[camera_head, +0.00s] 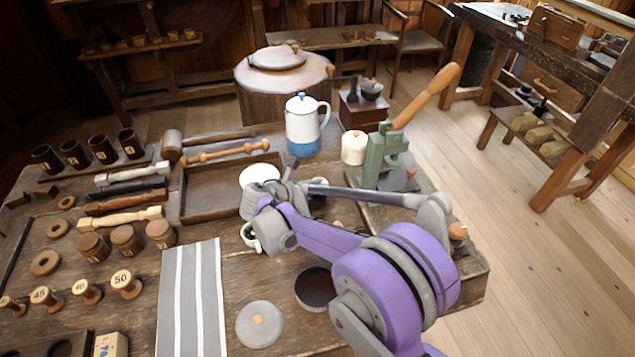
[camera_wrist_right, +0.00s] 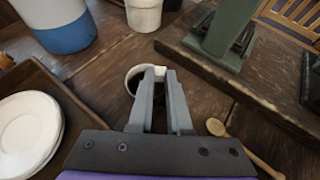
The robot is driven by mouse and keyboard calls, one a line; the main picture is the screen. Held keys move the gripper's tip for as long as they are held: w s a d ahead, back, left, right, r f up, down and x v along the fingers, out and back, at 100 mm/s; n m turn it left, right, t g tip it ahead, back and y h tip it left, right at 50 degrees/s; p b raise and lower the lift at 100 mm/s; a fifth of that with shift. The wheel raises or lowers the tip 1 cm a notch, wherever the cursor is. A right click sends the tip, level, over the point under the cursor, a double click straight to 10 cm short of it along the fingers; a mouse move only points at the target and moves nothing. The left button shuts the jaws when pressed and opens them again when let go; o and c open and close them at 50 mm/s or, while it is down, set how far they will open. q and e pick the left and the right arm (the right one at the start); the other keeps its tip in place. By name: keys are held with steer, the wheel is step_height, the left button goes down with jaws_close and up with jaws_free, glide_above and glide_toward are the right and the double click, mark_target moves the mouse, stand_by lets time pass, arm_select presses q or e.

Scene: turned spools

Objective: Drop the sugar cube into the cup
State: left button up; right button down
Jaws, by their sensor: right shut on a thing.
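My right gripper (camera_wrist_right: 163,76) is shut on a small white sugar cube (camera_wrist_right: 160,70), which shows between its fingertips. The white cup (camera_wrist_right: 131,76), dark inside, is just beyond and partly behind the fingers in the wrist view. The fingertips overlap the cup's opening in that view; I cannot tell their height above it. In the head view my purple and grey right arm covers much of this area, and the cube cannot be made out. My left gripper is not in view.
A white and blue pot (camera_head: 303,125) and a cream canister (camera_head: 353,147) stand behind. A green press (camera_head: 378,160) is to the right. White plates (camera_wrist_right: 28,130) sit in the tray at left. A wooden spoon (camera_wrist_right: 240,143) lies right of the gripper. A striped cloth (camera_head: 190,300) lies in front.

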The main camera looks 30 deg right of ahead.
steer(key=c, duration=0.8)
jaws_free()
steer(key=p+v, duration=0.1)
steer(key=v, duration=0.9)
steer(key=shift+s+a+r, duration=0.15)
steer(key=shift+a, duration=0.2)
